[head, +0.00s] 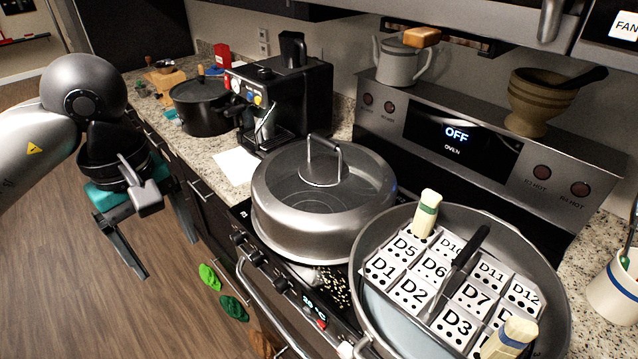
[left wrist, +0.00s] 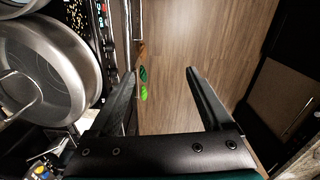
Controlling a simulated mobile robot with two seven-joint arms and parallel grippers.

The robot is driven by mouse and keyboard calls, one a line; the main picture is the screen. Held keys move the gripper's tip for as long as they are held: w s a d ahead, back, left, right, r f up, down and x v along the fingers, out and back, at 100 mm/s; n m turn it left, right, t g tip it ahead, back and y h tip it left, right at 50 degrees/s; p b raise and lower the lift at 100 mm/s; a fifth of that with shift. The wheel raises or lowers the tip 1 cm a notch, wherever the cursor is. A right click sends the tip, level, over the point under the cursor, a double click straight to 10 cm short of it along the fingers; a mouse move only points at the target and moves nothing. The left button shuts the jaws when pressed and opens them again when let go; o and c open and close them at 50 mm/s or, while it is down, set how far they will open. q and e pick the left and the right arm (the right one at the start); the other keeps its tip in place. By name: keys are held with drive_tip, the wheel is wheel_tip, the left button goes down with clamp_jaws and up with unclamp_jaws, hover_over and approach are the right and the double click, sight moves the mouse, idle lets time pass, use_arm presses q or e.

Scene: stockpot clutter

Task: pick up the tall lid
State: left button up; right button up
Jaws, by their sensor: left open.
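The tall lid (head: 272,215) is a domed steel lid with a glass top and an upright loop handle (head: 338,150). It sits on the stove, left of a large pan. It also shows at the left edge of the left wrist view (left wrist: 78,62), partly cut off. My left gripper (head: 168,260) is open and empty, over the floor in front of the counter, left of the lid and apart from it. In the left wrist view its two fingers (left wrist: 160,75) are spread with only floor between them. My right gripper is not in view.
The large pan (head: 556,285) right of the lid holds numbered tiles, two shakers and a black-handled tool. A coffee machine (head: 305,95) and black pot (head: 195,112) stand behind left. The floor (head: 110,310) is clear.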

use_arm(q)
drive_tip(key=shift+a, duration=0.25)
